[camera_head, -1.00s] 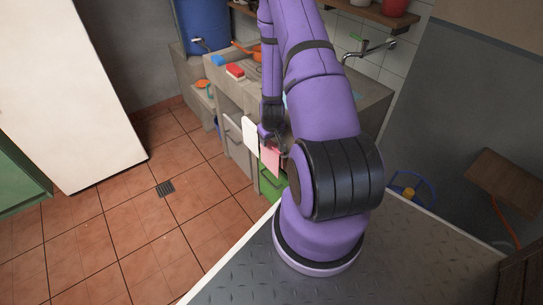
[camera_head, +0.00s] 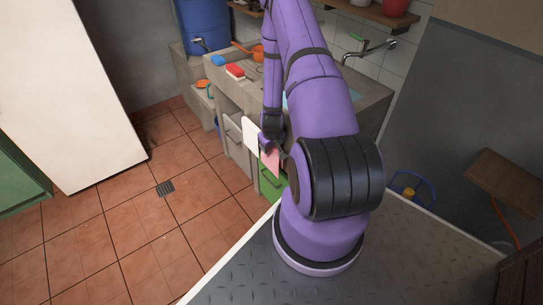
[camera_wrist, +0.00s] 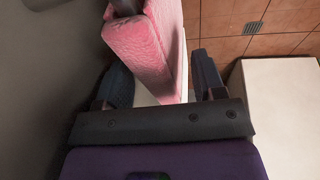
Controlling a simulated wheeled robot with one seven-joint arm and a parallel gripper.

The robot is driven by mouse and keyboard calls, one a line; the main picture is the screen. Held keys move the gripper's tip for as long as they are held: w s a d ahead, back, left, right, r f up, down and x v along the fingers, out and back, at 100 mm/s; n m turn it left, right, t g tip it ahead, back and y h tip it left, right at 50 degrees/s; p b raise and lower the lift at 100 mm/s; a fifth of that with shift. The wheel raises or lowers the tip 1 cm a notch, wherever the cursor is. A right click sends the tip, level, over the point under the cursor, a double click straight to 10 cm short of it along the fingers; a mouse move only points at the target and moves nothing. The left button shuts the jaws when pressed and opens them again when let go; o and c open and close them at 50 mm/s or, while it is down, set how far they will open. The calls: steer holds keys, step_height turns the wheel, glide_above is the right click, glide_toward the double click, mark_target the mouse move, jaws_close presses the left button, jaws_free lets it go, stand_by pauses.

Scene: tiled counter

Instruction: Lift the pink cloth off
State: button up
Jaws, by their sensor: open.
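The pink cloth (camera_head: 270,160) hangs at the front of the concrete counter, partly hidden by my arm in the head view. In the wrist view the pink cloth (camera_wrist: 145,50) is thick and folded, with a dark bar end at its top edge. My gripper (camera_wrist: 164,82) is open, with one finger on each side of the cloth's line. I cannot tell whether either finger touches it. In the head view my gripper (camera_head: 270,146) is at the upper part of the cloth.
A white sheet-like thing (camera_head: 250,138) hangs close to the left of the pink cloth. A green crate-like thing (camera_head: 270,186) is below. A red-and-white sponge (camera_head: 235,72) and a blue item (camera_head: 218,60) lie on the counter (camera_head: 222,82). The tiled floor (camera_head: 130,230) is clear.

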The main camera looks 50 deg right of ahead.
steer(key=shift+f, duration=0.25)
stand_by(0.3)
jaws_close()
